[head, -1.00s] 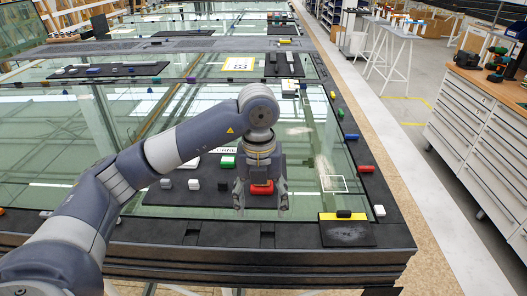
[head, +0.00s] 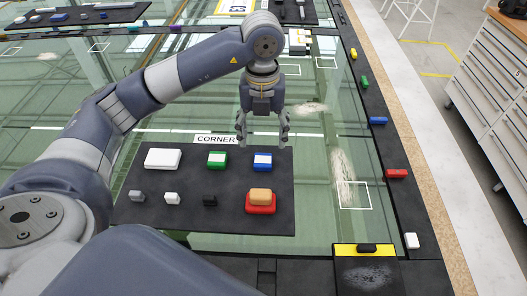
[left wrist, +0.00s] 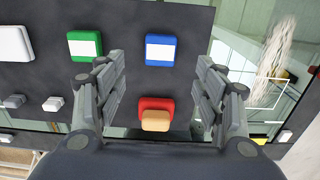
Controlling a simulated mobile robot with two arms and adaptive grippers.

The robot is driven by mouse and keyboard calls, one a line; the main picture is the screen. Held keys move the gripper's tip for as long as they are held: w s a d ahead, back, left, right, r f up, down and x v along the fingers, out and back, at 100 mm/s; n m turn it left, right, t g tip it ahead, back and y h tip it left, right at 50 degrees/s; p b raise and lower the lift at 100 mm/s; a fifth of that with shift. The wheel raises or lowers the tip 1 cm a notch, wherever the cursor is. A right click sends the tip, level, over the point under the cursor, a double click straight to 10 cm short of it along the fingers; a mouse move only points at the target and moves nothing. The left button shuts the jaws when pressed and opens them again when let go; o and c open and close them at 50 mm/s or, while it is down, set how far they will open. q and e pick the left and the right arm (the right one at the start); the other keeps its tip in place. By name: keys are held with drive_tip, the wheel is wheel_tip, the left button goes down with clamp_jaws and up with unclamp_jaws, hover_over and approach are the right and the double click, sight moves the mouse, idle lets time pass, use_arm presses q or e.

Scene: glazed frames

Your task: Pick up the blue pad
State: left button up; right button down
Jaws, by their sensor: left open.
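The blue pad (head: 262,161) has a white top and lies on the dark mat (head: 225,185), near its back right corner. It also shows in the left wrist view (left wrist: 161,51), ahead of and between the fingers. My left gripper (head: 263,141) is open and empty, pointing down just behind or above the blue pad in the head view. In the left wrist view its two fingers (left wrist: 158,92) are spread wide, with nothing between them touching. The exact height over the pad is hard to tell. My right gripper is in no view.
On the mat, a green pad (head: 217,160) lies left of the blue one, and a red pad with an orange block (head: 260,202) lies in front. A white block (head: 162,158) and several small blocks are further left. A blue block (head: 378,120) sits on the right frame edge.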

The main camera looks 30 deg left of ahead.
sight(263, 161)
use_arm(q)
drive_tip(key=f, duration=0.3)
drive_tip(key=shift+s+f+p, duration=0.15)
drive_tip(key=shift+s+p, duration=0.1)
drive_tip(key=shift+p, duration=0.05)
drive_tip(key=shift+f, duration=0.25)
wheel_tip(263, 161, down, 4)
drive_tip(key=p, duration=0.2)
drive_tip(key=shift+d+f+p, duration=0.15)
drive_tip(key=shift+f+p, duration=0.05)
drive_tip(key=shift+p, duration=0.1)
drive_tip(key=shift+f, duration=0.35)
drive_tip(key=shift+c, duration=0.5)
drive_tip(key=c, duration=0.6)
drive_tip(key=shift+c, duration=0.5)
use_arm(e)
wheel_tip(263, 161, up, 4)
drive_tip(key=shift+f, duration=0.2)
